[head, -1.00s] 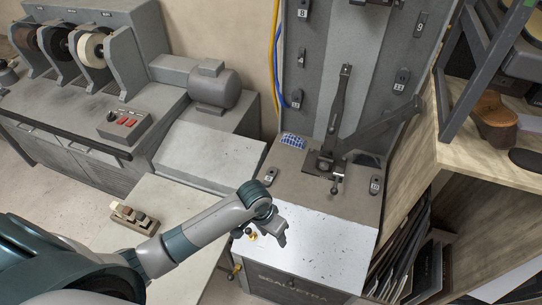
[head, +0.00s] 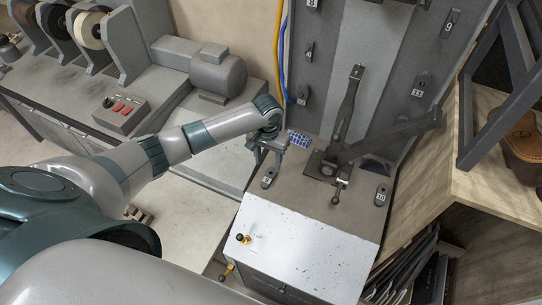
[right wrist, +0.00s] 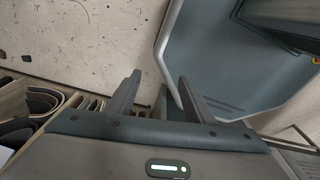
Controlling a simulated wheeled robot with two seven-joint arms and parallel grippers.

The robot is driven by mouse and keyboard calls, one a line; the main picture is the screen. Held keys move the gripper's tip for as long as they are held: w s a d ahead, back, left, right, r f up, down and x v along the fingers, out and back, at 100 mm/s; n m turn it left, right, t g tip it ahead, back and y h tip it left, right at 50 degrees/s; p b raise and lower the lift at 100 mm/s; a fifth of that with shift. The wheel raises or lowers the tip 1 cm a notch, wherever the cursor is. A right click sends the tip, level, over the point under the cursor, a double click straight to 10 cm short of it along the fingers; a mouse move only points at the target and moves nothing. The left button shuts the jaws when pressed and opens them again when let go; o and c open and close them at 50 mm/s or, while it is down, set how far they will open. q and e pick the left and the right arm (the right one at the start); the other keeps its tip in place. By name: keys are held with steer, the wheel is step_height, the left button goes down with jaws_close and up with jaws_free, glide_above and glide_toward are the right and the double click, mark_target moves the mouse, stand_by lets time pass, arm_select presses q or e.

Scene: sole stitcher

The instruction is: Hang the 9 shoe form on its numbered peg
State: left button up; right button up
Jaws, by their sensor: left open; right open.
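No shoe form shows clearly enough for me to read a 9 on it. A dark plate marked 9 (head: 452,22) is on the grey upright panel at upper right; whether anything hangs there I cannot tell. My left gripper (head: 265,158) is open, pointing down over the machine's deck, just above a small dark numbered piece (head: 269,178); I see nothing held. A similar piece marked 10 (head: 381,195) is at the deck's right side. My right gripper (right wrist: 158,82) is open and empty in the right wrist view, above the floor; it is not made out in the head view.
A black lever mechanism (head: 340,150) rises mid-deck, with an arm reaching right. A blue patterned item (head: 299,139) lies behind my left gripper. A grey motor (head: 218,72) stands left. A wooden shelf (head: 480,165) with a brown shoe (head: 523,137) is right. The deck's pale front is mostly clear.

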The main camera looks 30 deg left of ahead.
mark_target(268, 178)
arm_select(q)
steer(key=shift+s+f+b, duration=0.1)
steer(key=shift+f+b, duration=0.55)
steer(key=shift+b, duration=0.1)
steer(key=shift+f+b, duration=0.3)
steer(key=shift+b, duration=0.05)
step_height(268, 178, down, 4)
steer(key=b, duration=0.4)
steer(key=shift+r, duration=0.2)
steer(key=shift+f, duration=0.2)
steer(key=shift+f+b, duration=0.35)
steer(key=shift+f, duration=1.15)
arm_select(e)
step_height(268, 178, down, 7)
steer(key=s, duration=0.1)
steer(key=shift+s+d, duration=0.15)
steer(key=shift+s, duration=0.25)
arm_select(q)
steer(key=shift+c, duration=0.6)
arm_select(e)
steer(key=shift+r, duration=0.1)
arm_select(q)
jaws_close()
